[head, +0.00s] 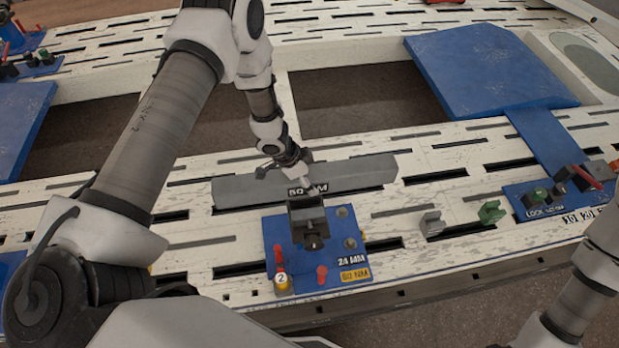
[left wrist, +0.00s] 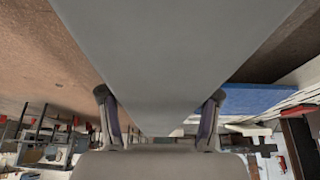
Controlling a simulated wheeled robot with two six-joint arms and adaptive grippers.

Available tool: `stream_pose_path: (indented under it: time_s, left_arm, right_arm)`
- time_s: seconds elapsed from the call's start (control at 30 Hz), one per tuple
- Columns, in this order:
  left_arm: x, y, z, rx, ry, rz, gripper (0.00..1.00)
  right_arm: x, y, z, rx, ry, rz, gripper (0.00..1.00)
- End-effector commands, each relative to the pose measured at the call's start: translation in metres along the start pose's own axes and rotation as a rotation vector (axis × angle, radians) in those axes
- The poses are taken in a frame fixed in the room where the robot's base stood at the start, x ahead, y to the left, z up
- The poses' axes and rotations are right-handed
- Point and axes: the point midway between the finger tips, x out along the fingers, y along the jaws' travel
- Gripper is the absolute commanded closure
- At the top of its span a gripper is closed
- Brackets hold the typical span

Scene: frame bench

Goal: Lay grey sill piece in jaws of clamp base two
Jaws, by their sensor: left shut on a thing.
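The grey sill piece (head: 355,174) is a long bar lying crosswise in the head view, just behind clamp base two. My left gripper (head: 303,183) is shut on it near its middle. The piece also fills the upper middle of the left wrist view (left wrist: 160,50), between the two fingers (left wrist: 160,112). Clamp base two (head: 303,272) is a blue plate with a yellow "2" tag, red pegs and a dark upright jaw block (head: 308,222). The piece is behind the jaws, not between them. I cannot tell how high it is above the bench. My right gripper is out of view.
The white slotted bench (head: 450,155) has large openings behind the piece. A small grey block (head: 431,223) and a green block (head: 490,212) stand right of clamp base two. Another blue clamp base (head: 540,200) is farther right. Blue panels (head: 485,72) lie at the back.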

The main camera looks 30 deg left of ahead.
Motion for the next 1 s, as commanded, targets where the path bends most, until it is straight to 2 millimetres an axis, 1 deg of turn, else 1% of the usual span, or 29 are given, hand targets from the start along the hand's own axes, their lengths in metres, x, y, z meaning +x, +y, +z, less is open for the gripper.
stream_pose_path:
  time_s: [0.1,0.27,1.0]
  left_arm:
    - [-0.003,-0.001,-0.002,0.001,0.002,-0.006,1.0]
    - [0.006,-0.001,0.003,0.003,0.001,-0.006,1.0]
    - [0.067,-0.002,0.029,0.003,0.001,-0.007,1.0]
  right_arm:
    - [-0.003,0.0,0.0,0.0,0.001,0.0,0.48]
    - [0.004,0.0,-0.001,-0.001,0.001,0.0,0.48]
    - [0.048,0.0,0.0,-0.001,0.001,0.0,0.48]
